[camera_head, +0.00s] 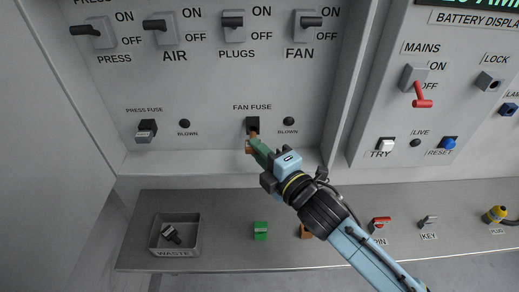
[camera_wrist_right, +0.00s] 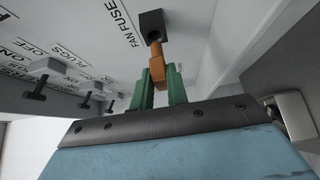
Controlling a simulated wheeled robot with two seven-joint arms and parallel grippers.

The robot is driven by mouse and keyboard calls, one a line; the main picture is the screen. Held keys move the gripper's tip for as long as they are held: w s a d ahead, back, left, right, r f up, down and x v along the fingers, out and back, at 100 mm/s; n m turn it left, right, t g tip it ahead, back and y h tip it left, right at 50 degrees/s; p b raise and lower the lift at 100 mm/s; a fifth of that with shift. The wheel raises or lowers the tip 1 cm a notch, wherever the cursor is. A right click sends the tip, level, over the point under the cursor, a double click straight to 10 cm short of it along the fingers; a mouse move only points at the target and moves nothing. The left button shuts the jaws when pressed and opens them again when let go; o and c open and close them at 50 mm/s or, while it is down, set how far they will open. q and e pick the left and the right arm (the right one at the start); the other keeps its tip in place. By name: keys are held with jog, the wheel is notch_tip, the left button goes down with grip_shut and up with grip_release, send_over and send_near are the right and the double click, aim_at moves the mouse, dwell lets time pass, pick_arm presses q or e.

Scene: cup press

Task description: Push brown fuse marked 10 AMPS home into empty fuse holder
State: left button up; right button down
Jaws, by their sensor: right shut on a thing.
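The brown fuse (camera_head: 254,135) is between the green fingertips of my right gripper (camera_head: 255,148), which is shut on it. In the right wrist view the fuse (camera_wrist_right: 160,68) points up at the black FAN FUSE holder (camera_wrist_right: 152,20), its narrow end at the mouth of the round opening. How deep it sits I cannot tell. The wider body of the fuse is still outside, between the fingers (camera_wrist_right: 160,84). In the head view the holder (camera_head: 252,123) is on the panel just above the fingertips. The 10 AMPS marking is not readable. My left gripper is not in view.
A green fuse (camera_head: 260,231) and a brown piece (camera_head: 305,231), partly behind my right arm, are on the shelf (camera_head: 215,262). The WASTE tray (camera_head: 197,240) holds a dark fuse (camera_head: 171,233). The PRESS FUSE holder (camera_head: 147,127) is left; switches are above.

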jog(key=shift+p, duration=0.55)
dwell(1.0)
jog(key=shift+w, duration=2)
jog(key=c, duration=1.3)
grip_release()
jog(key=v, duration=1.3)
jog(key=shift+s+d, duration=0.1)
jog(key=shift+d, duration=0.05)
